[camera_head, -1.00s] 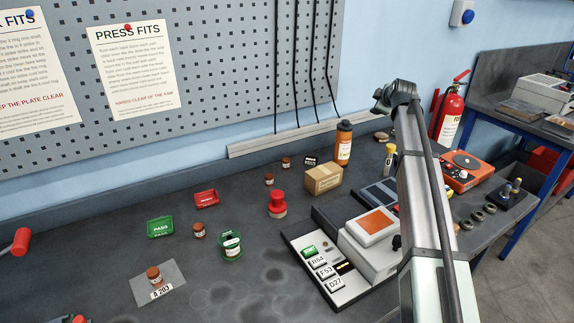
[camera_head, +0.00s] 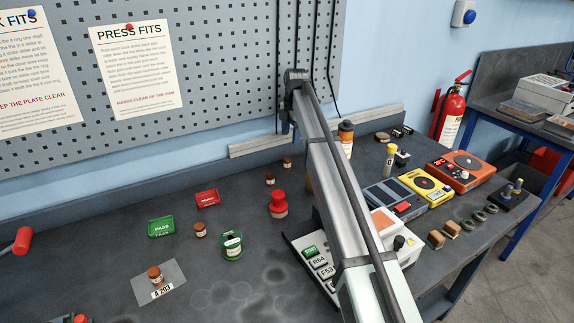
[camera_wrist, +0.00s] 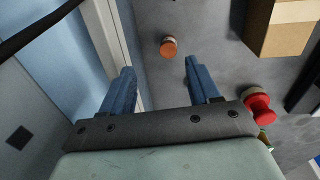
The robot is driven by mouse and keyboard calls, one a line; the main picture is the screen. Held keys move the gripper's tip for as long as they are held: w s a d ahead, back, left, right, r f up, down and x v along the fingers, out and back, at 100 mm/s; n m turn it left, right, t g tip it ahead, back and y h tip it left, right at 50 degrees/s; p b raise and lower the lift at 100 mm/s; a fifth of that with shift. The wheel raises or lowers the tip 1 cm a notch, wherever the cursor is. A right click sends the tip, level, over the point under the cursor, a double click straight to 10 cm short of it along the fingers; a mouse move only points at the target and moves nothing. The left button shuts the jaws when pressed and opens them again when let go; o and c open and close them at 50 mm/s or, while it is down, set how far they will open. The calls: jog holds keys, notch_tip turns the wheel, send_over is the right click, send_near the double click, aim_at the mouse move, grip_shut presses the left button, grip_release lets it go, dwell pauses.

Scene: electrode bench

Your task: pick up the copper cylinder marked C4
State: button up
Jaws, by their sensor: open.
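Several small copper cylinders with pale labels stand on the bench. Two are at the back, one farther back (camera_head: 287,162) and one nearer (camera_head: 270,179). Another copper cylinder (camera_head: 200,231) stands between the green tray and the green ring, and one more (camera_head: 155,274) is on a clear plate. I cannot read which is marked C4. My gripper (camera_head: 286,128) is open and empty, above the back of the bench. In the wrist view, a copper cylinder (camera_wrist: 168,46) shows beyond the gap between the open fingers (camera_wrist: 159,66), apart from them.
A red-knobbed piece (camera_head: 278,204) and a cardboard box (camera_wrist: 281,26) stand near the back cylinders. My arm mostly hides the box in the head view. A green PASS tray (camera_head: 160,227) and a red tray (camera_head: 207,198) lie left. The pegboard wall (camera_head: 225,75) rises behind.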

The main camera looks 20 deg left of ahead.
aim_at(287, 159)
jog(key=shift+n+g+h, duration=0.4)
jog(key=shift+n+h, duration=0.1)
jog(key=shift+h, duration=0.1)
jog(key=f, duration=0.7)
jog(key=s+a+f, duration=0.1)
jog(key=f, duration=0.3)
jog(key=shift+f, duration=0.15)
grip_shut()
dwell(0.3)
